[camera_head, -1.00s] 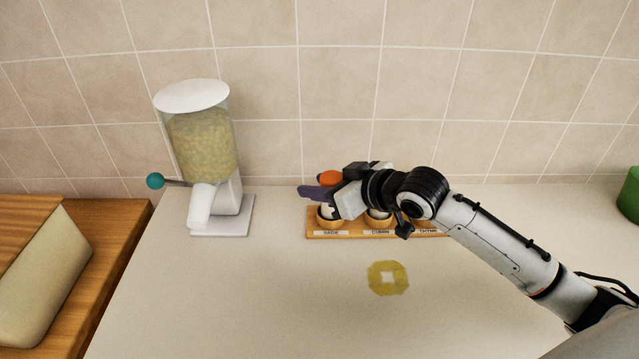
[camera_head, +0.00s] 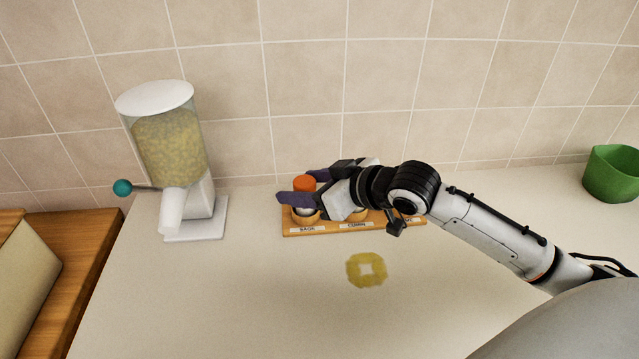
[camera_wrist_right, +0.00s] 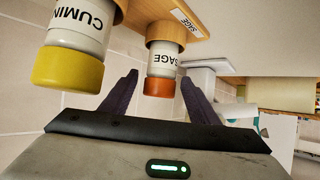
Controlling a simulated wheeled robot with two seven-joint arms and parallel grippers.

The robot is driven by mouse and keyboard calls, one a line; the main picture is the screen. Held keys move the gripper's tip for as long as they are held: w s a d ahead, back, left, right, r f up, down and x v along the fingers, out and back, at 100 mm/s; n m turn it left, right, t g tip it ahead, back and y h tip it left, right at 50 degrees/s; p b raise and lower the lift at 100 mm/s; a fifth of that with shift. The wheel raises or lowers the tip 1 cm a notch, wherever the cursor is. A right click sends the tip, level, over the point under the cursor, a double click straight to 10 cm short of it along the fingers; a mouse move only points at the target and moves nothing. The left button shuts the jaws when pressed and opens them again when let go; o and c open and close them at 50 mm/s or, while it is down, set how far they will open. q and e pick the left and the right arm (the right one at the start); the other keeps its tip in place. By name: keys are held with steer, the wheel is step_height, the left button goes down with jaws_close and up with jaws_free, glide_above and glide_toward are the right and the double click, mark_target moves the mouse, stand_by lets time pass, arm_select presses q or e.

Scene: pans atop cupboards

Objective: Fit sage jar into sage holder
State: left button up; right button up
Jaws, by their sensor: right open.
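The sage jar (camera_head: 304,184) has an orange lid and a white body. It stands upright in the sage holder (camera_head: 289,214), the left ring of a wooden rack with name labels. In the right wrist view the sage jar (camera_wrist_right: 163,65) sits with its lower end inside the wooden ring (camera_wrist_right: 168,31). My right gripper (camera_head: 300,186) is open, its dark purple fingers on either side of the jar. In the wrist view gaps show between both fingers (camera_wrist_right: 158,98) and the lid. My left gripper is not in view.
A cumin jar (camera_wrist_right: 72,60) with a yellow lid stands in the ring beside it. A dispenser (camera_head: 172,150) with a teal-knobbed lever stands left of the rack. A flat yellow ring (camera_head: 366,269) lies in front. A green bowl (camera_head: 611,173) is far right. The front counter is mostly clear.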

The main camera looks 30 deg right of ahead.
steer(key=v, duration=0.6)
steer(key=shift+r, duration=0.1)
steer(key=shift+s+d+r, duration=0.1)
steer(key=shift+s+r, duration=0.25)
steer(key=shift+r, duration=0.05)
